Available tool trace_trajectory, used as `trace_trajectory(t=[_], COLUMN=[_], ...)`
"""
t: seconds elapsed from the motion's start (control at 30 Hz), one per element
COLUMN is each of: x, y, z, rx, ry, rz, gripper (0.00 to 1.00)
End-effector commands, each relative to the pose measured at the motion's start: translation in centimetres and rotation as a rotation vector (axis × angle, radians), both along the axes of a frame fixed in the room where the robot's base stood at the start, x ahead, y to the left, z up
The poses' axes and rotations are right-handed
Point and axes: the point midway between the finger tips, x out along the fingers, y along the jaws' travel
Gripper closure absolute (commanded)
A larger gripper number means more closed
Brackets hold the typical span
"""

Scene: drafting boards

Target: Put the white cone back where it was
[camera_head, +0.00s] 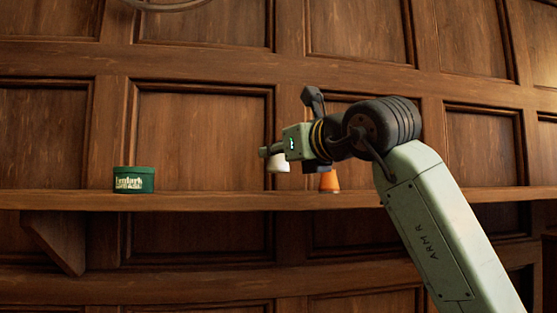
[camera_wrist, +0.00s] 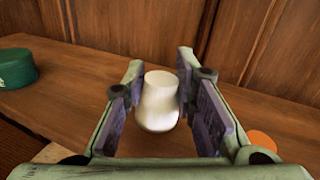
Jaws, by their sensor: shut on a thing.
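The white cone (camera_wrist: 158,103) is between the two fingers of my gripper (camera_wrist: 160,88) in the wrist view, wide end toward me and lower. My gripper is shut on it. In the head view the white cone (camera_head: 278,163) hangs below my gripper (camera_head: 270,152), above the level of the wooden shelf (camera_head: 210,200). Its upper part is hidden by the gripper there.
A green tin (camera_head: 134,180) with pale lettering stands on the shelf at the left. An orange cone (camera_head: 329,182) stands on the shelf just right of the white cone, partly hidden by my arm. The shelf between tin and white cone is clear. A panelled wall (camera_head: 200,130) rises behind.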

Motion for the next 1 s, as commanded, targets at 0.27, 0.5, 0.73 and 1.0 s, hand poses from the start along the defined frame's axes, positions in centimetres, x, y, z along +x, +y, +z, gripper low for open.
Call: trace_trajectory(t=[0.27, 0.5, 0.73, 1.0], x=[0.6, 0.6, 0.6, 0.6], y=[-0.1, 0.0, 0.0, 0.0], z=[-2.1, -3.7, -3.8, -3.9], rx=[0.001, 0.0, 0.0, 0.0], ry=[0.002, 0.001, 0.001, 0.001], rz=[0.002, 0.0, 0.0, 0.0], gripper=[1.0, 1.0, 1.0, 0.62])
